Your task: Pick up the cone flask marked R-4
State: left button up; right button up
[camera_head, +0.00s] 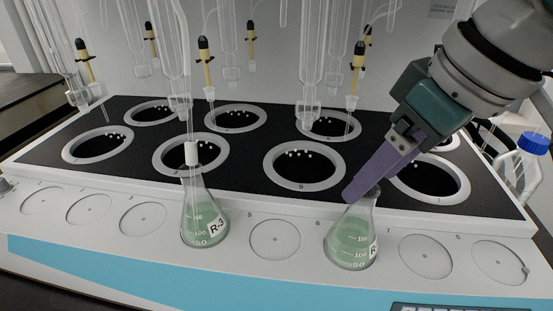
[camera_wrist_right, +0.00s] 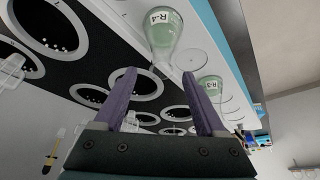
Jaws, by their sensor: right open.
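The cone flask R-4 (camera_head: 350,243) holds pale green liquid and stands upright on the front ledge, right of centre. Its label is cut off in the head view but reads R-4 in the right wrist view (camera_wrist_right: 163,38). My right gripper (camera_head: 353,196) has purple fingers and reaches down from the upper right to the flask's neck. In the right wrist view the gripper (camera_wrist_right: 160,74) is open, with the neck at or just beyond the gap between its fingertips. I cannot tell whether they touch. My left gripper is not in view.
A similar flask R-3 (camera_head: 205,219) stands left on the ledge, with a glass tube above its mouth. Behind lies a black deck with several ringed wells (camera_head: 304,169) and hanging glassware. A blue-capped bottle (camera_head: 523,165) stands far right. The round pad (camera_head: 275,239) between the flasks is empty.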

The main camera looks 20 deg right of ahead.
aim_at(357, 222)
jog(key=x, duration=0.7)
jog(key=shift+s, duration=0.15)
grip_shut()
dwell(0.3)
